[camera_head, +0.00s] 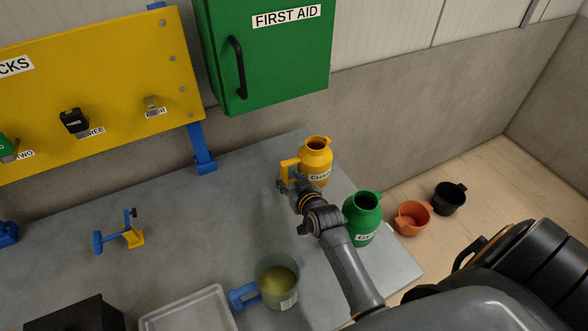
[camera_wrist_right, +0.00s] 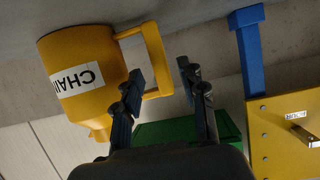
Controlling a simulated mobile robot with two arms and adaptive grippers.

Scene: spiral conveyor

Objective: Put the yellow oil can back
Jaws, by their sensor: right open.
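The yellow oil can (camera_head: 317,158), labelled CHAIN, stands upright on the grey bench near its back right edge. Its handle points left in the head view. My right gripper (camera_head: 288,184) is at the handle, open. In the right wrist view the oil can (camera_wrist_right: 85,70) appears upside down, and the outer bar of its handle lies between the spread fingers (camera_wrist_right: 161,72) with a gap to the right finger. Whether the left finger touches the handle, I cannot tell. My left gripper is not in view.
A green can (camera_head: 364,208) stands close beside my right arm. A clear jug (camera_head: 279,284) with yellowish liquid and a grey tray (camera_head: 190,312) are at the front. A blue-yellow tool (camera_head: 122,236) lies left. A green first aid cabinet (camera_head: 270,55) hangs behind. The bench middle is clear.

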